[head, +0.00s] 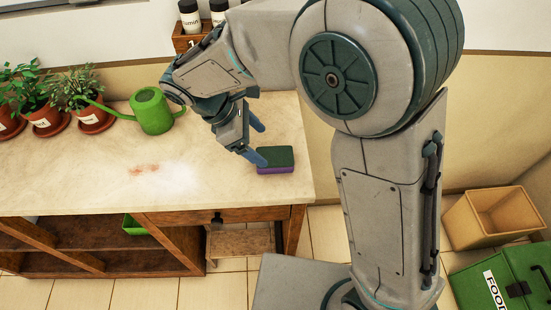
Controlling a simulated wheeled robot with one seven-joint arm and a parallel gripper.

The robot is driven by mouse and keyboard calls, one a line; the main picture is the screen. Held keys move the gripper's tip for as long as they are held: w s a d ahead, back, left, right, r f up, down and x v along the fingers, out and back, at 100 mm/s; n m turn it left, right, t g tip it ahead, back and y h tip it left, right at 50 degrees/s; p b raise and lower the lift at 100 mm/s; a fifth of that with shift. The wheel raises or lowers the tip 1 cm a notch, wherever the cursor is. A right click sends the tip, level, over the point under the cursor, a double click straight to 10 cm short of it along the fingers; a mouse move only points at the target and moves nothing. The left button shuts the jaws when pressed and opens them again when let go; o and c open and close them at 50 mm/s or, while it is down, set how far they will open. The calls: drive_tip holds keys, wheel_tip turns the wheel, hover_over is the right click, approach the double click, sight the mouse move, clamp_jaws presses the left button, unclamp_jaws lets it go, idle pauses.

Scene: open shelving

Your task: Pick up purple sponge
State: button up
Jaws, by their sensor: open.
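The purple sponge (275,170) lies flat on the counter near its right end. Its side is purple and its top is dark green. My gripper (257,143) is open above the counter at the sponge's left edge. One blue fingertip is close to the sponge's upper left corner, and the other is farther back. I cannot tell whether the near fingertip touches the sponge. Nothing shows between the fingers.
A green watering can (152,112) and several potted plants (88,114) stand at the back left of the counter (60,185). A reddish stain (145,169) marks the middle. A spice rack (187,39) hangs behind. A box (490,218) and a green bin (505,275) stand right.

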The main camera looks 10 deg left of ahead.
sight(277, 155)
drive_tip(key=x, duration=0.7)
drive_tip(key=shift+d+f, duration=0.1)
drive_tip(key=shift+f, duration=0.05)
drive_tip(key=c, duration=1.1)
drive_tip(key=shift+w+r, duration=0.1)
drive_tip(key=shift+r, duration=0.35)
drive_tip(key=r, duration=0.3)
drive_tip(key=shift+s+d+r, duration=0.25)
drive_tip(key=shift+d+r, duration=0.1)
drive_tip(key=shift+r, duration=0.05)
drive_tip(key=s+d+r, duration=0.2)
drive_tip(key=d, duration=0.1)
drive_tip(key=s+d+r, duration=0.2)
drive_tip(key=d, duration=0.1)
drive_tip(key=s+d+r, duration=0.2)
drive_tip(key=shift+s+d+r, duration=0.2)
drive_tip(key=shift+d, duration=0.2)
